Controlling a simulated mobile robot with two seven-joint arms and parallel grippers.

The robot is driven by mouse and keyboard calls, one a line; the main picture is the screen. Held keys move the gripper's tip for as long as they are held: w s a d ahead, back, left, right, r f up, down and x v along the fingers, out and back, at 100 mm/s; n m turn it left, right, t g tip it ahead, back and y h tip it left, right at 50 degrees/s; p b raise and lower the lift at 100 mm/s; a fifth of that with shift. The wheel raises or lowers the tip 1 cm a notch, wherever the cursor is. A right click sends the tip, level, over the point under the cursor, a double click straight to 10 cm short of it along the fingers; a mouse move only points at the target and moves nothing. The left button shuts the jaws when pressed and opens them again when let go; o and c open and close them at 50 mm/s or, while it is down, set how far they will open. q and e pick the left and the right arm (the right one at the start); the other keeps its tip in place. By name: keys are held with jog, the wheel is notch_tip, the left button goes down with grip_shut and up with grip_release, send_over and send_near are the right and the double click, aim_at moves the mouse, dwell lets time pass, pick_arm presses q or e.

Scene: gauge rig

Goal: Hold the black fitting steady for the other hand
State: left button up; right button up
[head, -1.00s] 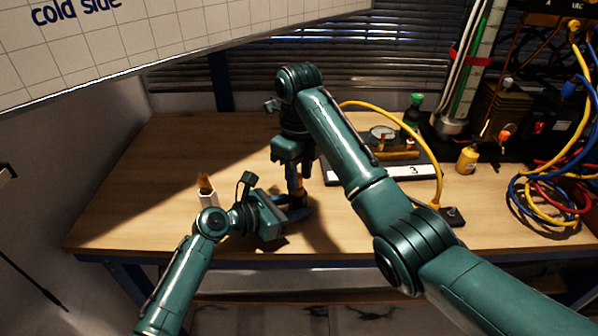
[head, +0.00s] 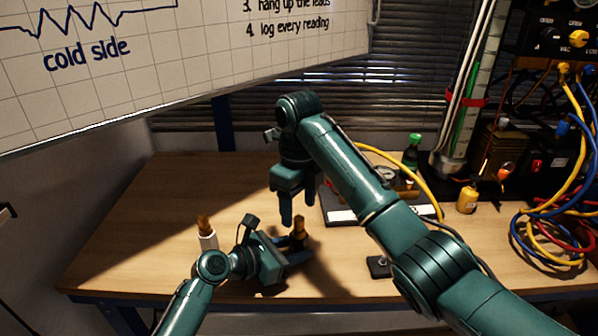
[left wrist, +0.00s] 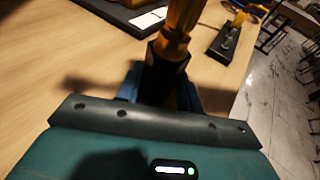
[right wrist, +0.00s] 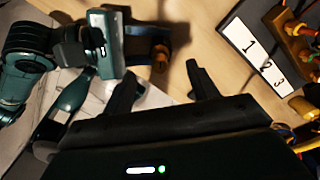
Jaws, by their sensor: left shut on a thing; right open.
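My left gripper (head: 298,250) is shut on the black fitting (left wrist: 163,72), low over the front of the wooden table. A brass-coloured piece (head: 299,226) stands upright out of the fitting's top; it shows large in the left wrist view (left wrist: 183,22) and from above in the right wrist view (right wrist: 160,55). My right gripper (head: 297,212) is open and empty, pointing down just above and behind the brass-coloured piece. In the right wrist view its two fingers (right wrist: 160,82) are spread apart. The fitting's lower part is hidden by the left fingers.
A white holder (head: 208,241) with a brass-coloured top stands left of my left gripper. A numbered dark board (head: 343,216) with gauge parts lies behind my right arm.

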notch_tip(320, 180, up, 9)
dwell(0.3)
jog(key=shift+r, duration=0.1)
pick_arm(q)
jog(key=o, duration=1.2)
jog(key=v, duration=1.2)
jog(key=shift+s+r, duration=0.1)
